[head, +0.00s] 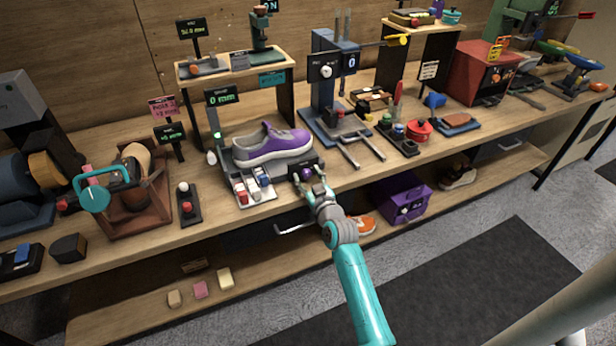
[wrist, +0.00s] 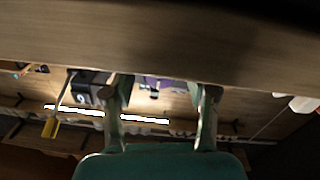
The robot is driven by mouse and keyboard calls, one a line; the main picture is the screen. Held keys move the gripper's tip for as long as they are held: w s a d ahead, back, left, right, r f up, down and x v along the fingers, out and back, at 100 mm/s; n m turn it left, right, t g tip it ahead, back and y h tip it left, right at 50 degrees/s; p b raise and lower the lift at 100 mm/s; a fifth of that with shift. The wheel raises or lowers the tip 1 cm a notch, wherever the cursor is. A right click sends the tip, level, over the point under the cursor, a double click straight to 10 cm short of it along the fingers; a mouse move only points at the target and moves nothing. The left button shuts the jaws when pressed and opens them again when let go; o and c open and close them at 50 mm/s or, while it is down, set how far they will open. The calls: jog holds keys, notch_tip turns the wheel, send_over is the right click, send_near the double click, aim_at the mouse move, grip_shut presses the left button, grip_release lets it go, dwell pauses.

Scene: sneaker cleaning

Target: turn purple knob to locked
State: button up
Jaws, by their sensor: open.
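The purple knob (head: 307,172) sits on a small black box (head: 296,174) at the front edge of the bench, just right of the purple and grey sneaker (head: 272,147). My gripper (head: 314,188) is open at the front of the box, its two fingers apart and close to the knob. I cannot tell whether they touch it. In the wrist view my gripper (wrist: 160,95) also shows open, with a dark and purple shape beyond and between the fingers that I cannot identify surely. The knob's pointer and any lock marking are too small to read.
A stand with small red, white and blue pieces (head: 251,189) is left of the box. A blue press (head: 332,90) with metal forks stands to the right. A purple case (head: 405,198) and an orange shoe (head: 361,225) are on the lower shelf.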

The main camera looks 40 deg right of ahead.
jog(key=shift+c, duration=0.2)
grip_shut()
jog(key=shift+m, duration=0.4)
jog(key=m, duration=0.3)
jog(key=shift+d, duration=0.1)
jog(key=m, duration=0.8)
jog(key=shift+m+y, duration=0.3)
jog(key=shift+y, duration=0.1)
jog(key=shift+d+f+m, duration=0.1)
jog(key=shift+m, duration=1.6)
